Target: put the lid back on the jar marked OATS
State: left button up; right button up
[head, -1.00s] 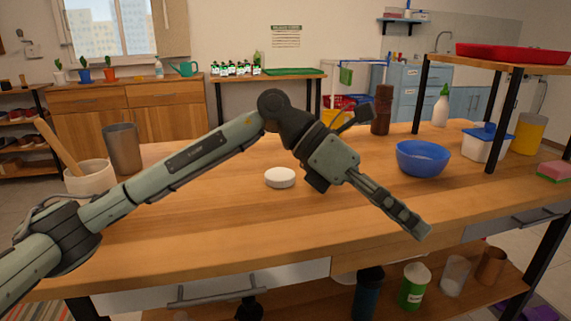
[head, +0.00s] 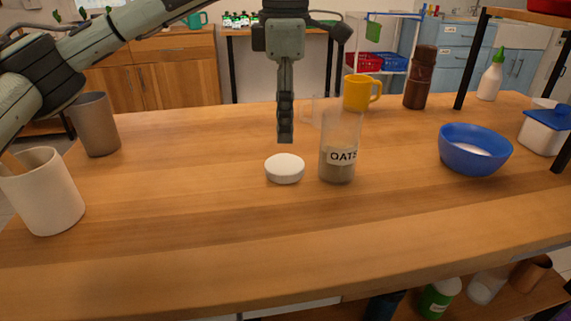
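The clear jar marked OATS (head: 340,150) stands upright on the wooden table, partly filled, with no lid on it. A round white lid (head: 285,169) lies flat on the table just left of the jar, apart from it. My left gripper (head: 286,138) points straight down above and slightly behind the lid, not touching it. Its fingers look close together and hold nothing visible, but the edge-on view hides whether there is a gap between them. My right gripper is not in view.
A white crock (head: 44,192) and a grey metal cup (head: 95,124) stand at the left. A blue bowl (head: 474,150) is at the right. A yellow mug (head: 360,93) and brown grinder (head: 421,78) stand behind the jar. The table's front is clear.

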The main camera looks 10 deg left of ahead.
aim_at(284, 163)
pick_arm(q)
jog(key=shift+f, duration=1.35)
jog(key=shift+w+a+f, duration=0.1)
jog(key=shift+f, duration=1.25)
jog(key=shift+w+a+f, duration=0.1)
jog(key=shift+f, duration=1.2)
jog(key=shift+c, duration=0.4)
jog(key=c, duration=1)
jog(key=shift+r, duration=0.1)
notch_tip(284, 163, up, 10)
jog(key=shift+f, duration=0.1)
